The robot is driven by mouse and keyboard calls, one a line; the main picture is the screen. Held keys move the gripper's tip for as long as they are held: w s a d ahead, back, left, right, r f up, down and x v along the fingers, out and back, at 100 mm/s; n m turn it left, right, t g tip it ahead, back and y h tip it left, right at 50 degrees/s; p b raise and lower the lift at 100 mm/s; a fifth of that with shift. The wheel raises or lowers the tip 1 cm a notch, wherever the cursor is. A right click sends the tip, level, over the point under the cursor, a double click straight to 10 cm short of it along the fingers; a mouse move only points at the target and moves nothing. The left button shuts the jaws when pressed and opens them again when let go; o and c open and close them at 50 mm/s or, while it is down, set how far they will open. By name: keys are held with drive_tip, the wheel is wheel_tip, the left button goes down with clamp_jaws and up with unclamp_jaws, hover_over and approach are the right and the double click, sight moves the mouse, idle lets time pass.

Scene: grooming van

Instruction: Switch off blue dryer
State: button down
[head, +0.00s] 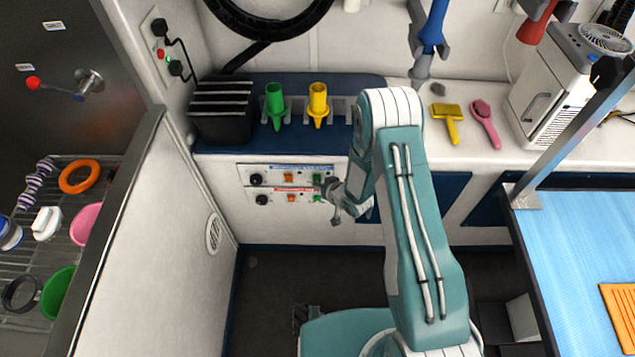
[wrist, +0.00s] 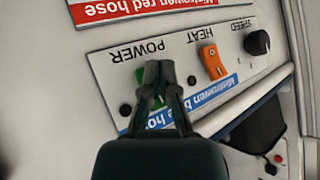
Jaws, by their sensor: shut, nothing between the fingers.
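The blue-labelled dryer panel (head: 272,177) is the upper of two on the white cabinet front. The wrist view shows it turned over, its blue label (wrist: 222,87) partly hidden. It has a green POWER switch (wrist: 140,78), an orange HEAT switch (wrist: 212,62) and a black SPEED knob (wrist: 257,42). My gripper (wrist: 158,68) is shut and empty, its fingertips over the green switch and hiding much of it. I cannot tell whether they touch. In the head view my gripper (head: 328,188) is at the panel's right end.
The red-labelled panel (head: 275,196) sits just below, with its own switches; its red label (wrist: 130,8) also shows in the wrist view. Green (head: 275,103) and yellow (head: 318,103) nozzles stand on the counter above. A blue grooming table (head: 570,240) is at right.

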drive_tip(key=shift+s, duration=0.1)
drive_tip(key=shift+s+r, duration=0.1)
drive_tip(key=shift+s, duration=0.6)
drive_tip(key=s, duration=0.5)
drive_tip(key=shift+a+r, duration=0.1)
drive_tip(key=shift+r, duration=0.3)
